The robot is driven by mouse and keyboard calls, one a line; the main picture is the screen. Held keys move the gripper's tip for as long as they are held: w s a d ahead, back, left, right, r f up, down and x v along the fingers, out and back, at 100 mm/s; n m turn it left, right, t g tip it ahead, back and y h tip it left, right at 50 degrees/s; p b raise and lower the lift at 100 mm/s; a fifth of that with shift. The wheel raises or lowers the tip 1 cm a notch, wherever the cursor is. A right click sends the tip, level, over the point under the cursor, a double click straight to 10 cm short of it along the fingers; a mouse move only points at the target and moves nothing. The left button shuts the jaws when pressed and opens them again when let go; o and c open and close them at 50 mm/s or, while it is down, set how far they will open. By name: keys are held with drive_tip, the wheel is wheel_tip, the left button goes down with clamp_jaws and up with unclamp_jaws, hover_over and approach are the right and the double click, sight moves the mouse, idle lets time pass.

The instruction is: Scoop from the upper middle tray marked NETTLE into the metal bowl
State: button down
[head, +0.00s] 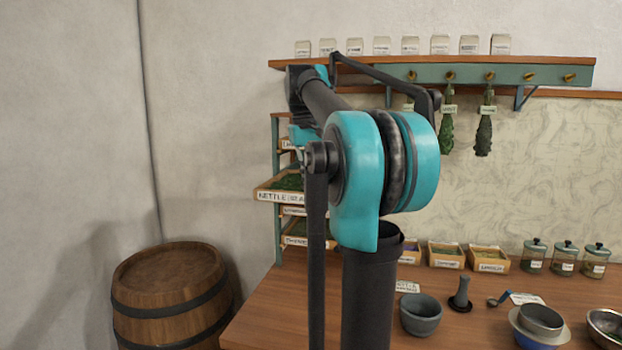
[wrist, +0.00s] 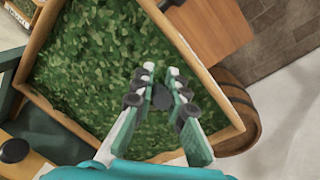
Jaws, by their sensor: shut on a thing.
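The tray marked NETTLE (head: 283,196) sticks out of the rack in the head view; the rest of its label is hidden by my arm. In the wrist view a wooden tray (wrist: 215,84) full of chopped green leaves lies under my gripper (wrist: 159,76). The gripper is shut on a small dark rounded thing (wrist: 161,97), perhaps part of a scoop, over the leaves. I cannot tell if it touches them. A shiny metal bowl (head: 607,327) with green in it is cut off at the right edge.
Other labelled trays (head: 297,240) sit above and below in the rack. A wooden barrel (head: 170,295) stands left of the table (head: 270,310).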

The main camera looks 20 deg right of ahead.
drive_tip(key=shift+d, duration=0.1)
drive_tip(key=shift+s+d, duration=0.7)
drive_tip(key=shift+d, duration=0.2)
wheel_tip(320, 180, up, 6)
drive_tip(key=shift+f, duration=0.1)
idle(0.7)
